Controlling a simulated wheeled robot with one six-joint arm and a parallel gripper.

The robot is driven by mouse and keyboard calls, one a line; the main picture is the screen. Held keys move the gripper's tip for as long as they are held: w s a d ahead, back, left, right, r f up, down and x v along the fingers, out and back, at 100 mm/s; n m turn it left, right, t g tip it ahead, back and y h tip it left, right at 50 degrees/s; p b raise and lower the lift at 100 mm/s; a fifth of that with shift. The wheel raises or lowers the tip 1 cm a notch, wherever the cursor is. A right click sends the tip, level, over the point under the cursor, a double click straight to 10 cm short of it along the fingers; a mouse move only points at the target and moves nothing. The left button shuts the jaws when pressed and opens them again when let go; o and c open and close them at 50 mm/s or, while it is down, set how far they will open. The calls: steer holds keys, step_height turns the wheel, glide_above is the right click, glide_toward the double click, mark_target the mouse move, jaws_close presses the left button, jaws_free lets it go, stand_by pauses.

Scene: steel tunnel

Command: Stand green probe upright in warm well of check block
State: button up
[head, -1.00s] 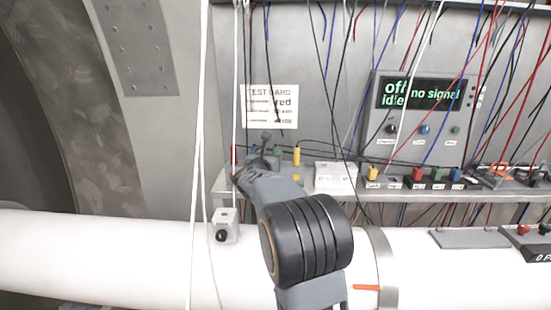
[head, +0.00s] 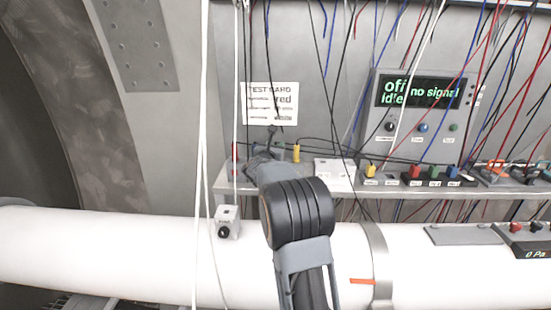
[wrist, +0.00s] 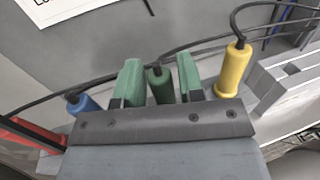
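The green probe (wrist: 160,85) stands on the shelf in the wrist view, its black cable leaving the top. My gripper (wrist: 158,76) has its two green-padded fingers on either side of it, with narrow gaps that look clear. The lower part of the probe is hidden by the gripper body. In the head view my wrist hides most of the gripper and probe. A white block (head: 334,173) on the shelf right of the gripper may be the check block; its wells cannot be made out.
A blue probe (wrist: 82,103) is left of the gripper, a yellow probe (wrist: 234,70) right, and a red one (wrist: 35,134) farther left. Cables cross behind them. A meter (head: 424,118) reads "off idle, no signal". A test card (head: 270,103) reads "red". A white pipe (head: 110,255) runs below.

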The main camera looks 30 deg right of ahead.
jaws_close()
steer(key=shift+r, duration=0.1)
